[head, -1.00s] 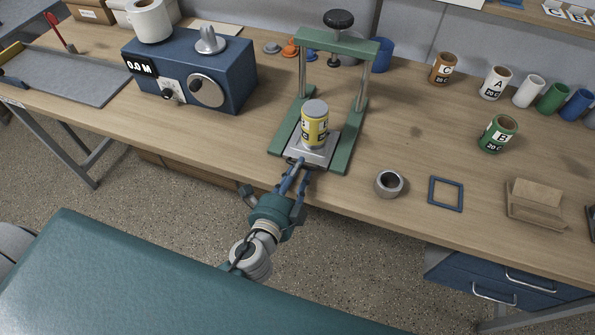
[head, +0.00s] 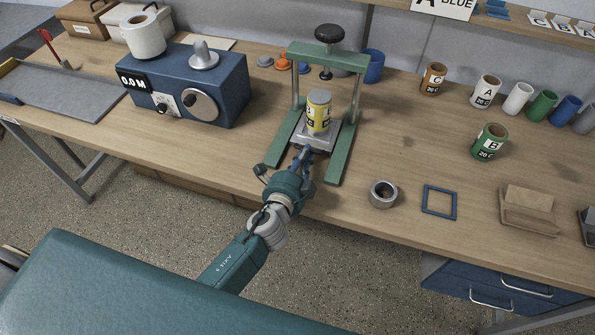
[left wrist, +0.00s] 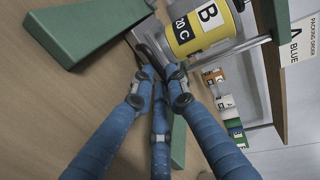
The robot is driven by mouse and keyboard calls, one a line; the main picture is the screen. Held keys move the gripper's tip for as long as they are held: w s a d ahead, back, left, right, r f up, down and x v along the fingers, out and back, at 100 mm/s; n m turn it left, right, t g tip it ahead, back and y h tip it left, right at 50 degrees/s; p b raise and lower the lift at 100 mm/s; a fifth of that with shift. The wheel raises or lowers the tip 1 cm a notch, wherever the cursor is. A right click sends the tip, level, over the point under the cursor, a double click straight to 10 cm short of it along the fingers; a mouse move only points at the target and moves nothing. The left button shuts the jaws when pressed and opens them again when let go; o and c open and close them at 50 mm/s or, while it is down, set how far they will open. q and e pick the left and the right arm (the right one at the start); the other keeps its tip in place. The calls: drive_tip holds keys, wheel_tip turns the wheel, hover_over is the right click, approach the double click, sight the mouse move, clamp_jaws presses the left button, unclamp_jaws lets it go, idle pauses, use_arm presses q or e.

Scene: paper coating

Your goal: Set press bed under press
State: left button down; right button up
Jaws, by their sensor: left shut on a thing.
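The green press (head: 344,112) stands on the bench with a black knob (head: 329,33) on its top crossbar. The press bed (head: 307,143), a light grey metal plate, lies between the press's two green base rails. A yellow can (head: 319,112) labelled B stands upright on the bed; it also shows in the left wrist view (left wrist: 196,32). My left gripper (head: 304,151) is shut on the bed's front handle, and its blue fingers meet there in the left wrist view (left wrist: 164,80). The bed's far part is hidden behind the can. My right gripper is not in view.
A blue machine (head: 187,88) stands to the left of the press. A grey ring (head: 383,194), a blue square frame (head: 439,201) and a green can (head: 489,142) lie or stand to the right. The bench between press and machine is clear.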

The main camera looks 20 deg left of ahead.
sight(315, 134)
use_arm(q)
drive_tip(key=x, duration=0.3)
drive_tip(key=r+x, duration=0.1)
drive_tip(key=x, duration=0.2)
drive_tip(key=shift+w+r+b, duration=0.1)
drive_tip(key=shift+w+b, duration=0.1)
drive_tip(key=shift+b, duration=0.2)
drive_tip(key=shift+w, duration=0.15)
drive_tip(key=shift+r, duration=0.15)
drive_tip(key=c, duration=1.7)
unclamp_jaws()
drive_tip(key=shift+w, duration=0.2)
drive_tip(key=v, duration=1.2)
